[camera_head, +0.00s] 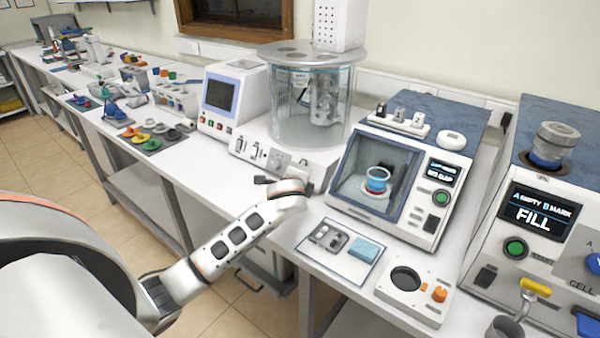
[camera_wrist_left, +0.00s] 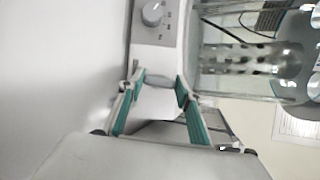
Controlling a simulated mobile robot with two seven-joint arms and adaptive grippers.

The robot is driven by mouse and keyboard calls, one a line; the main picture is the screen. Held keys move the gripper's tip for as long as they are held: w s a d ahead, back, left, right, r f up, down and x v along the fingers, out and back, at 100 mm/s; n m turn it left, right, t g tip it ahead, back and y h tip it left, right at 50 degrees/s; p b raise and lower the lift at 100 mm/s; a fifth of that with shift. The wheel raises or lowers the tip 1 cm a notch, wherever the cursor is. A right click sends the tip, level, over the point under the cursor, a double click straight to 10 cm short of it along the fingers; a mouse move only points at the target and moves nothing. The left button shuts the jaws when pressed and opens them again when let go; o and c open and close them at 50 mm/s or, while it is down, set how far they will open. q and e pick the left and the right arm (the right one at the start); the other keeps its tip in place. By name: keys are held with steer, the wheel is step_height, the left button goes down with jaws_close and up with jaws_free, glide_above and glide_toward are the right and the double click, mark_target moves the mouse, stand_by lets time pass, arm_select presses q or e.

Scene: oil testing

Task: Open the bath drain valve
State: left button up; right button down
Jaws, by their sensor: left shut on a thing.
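The bath is a clear glass cylinder (camera_head: 305,110) on a white base (camera_head: 255,150), with metal parts inside. It also shows at the right of the left wrist view (camera_wrist_left: 225,45). My left gripper (camera_head: 266,181) is at the front of the base, low near the table edge. In the left wrist view its green-padded fingers (camera_wrist_left: 160,82) stand apart around a small pale grey part at the base's edge, which I take to be the drain valve (camera_wrist_left: 158,84). How far the valve is turned cannot be made out. In the head view my gripper hides it. My right gripper is not in view.
A white instrument with a screen (camera_head: 220,100) stands left of the bath. A glass-fronted box (camera_head: 375,175) stands right of it. A mat (camera_head: 341,253) with small items and a white block with a round hole (camera_head: 413,295) lie in front. The aisle floor (camera_head: 120,255) is clear.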

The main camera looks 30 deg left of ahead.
arm_select(q)
steer(key=shift+n+g, duration=0.3)
steer(key=shift+n, duration=0.2)
steer(key=o, duration=1.1)
steer(key=shift+a, duration=0.1)
steer(key=v, duration=1.2)
